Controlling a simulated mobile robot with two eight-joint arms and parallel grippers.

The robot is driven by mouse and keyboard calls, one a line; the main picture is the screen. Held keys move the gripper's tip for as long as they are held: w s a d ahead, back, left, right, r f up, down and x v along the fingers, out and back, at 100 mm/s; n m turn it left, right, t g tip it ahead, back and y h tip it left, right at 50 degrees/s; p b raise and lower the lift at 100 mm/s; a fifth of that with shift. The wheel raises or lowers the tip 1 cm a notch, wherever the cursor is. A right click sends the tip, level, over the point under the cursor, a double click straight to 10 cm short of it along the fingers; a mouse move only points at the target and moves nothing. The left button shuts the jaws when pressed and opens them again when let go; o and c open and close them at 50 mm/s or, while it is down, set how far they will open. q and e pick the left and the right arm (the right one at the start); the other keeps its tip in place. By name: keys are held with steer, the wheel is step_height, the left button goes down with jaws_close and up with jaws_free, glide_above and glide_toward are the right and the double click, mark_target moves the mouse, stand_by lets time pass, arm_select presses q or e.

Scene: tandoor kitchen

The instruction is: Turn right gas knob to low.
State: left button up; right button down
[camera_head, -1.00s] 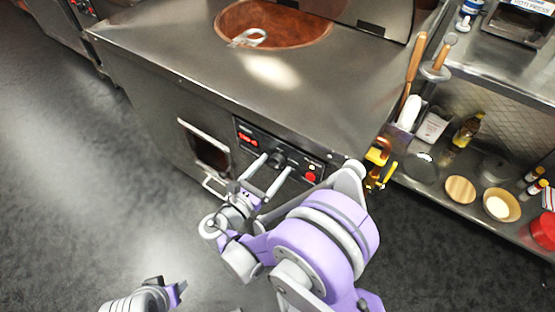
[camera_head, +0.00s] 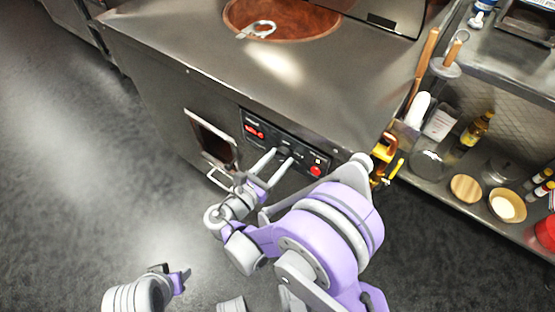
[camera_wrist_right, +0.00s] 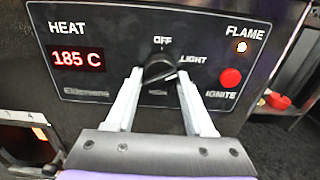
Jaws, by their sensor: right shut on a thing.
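The black gas knob (camera_wrist_right: 160,67) sits on the dark control panel of the steel tandoor, under the OFF label and between my fingers in the right wrist view. Its pale pointer mark aims to the lower right, between LIGHT and HIGH. My right gripper (camera_head: 282,156) is at the panel and shut on the knob, one finger on each side; it also fills the lower right wrist view (camera_wrist_right: 160,75). In the head view the fingers partly hide the knob. My left gripper (camera_head: 172,278) is low at the left over the floor, away from the tandoor; its jaw state is unclear.
The panel has a 185 C display (camera_wrist_right: 78,59), a lit flame lamp (camera_wrist_right: 241,47) and a red ignite button (camera_wrist_right: 230,77). A handled door (camera_head: 212,140) is left of the panel. Yellow fittings (camera_head: 395,172) stick out at the right corner, beside a stocked shelf (camera_head: 440,185).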

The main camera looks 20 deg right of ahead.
steer(key=shift+m, duration=0.3)
steer(key=m, duration=1.1)
steer(key=shift+w+r, duration=0.1)
stand_by(0.3)
steer(key=shift+c, duration=1.4)
jaws_free()
steer(key=shift+a, duration=0.15)
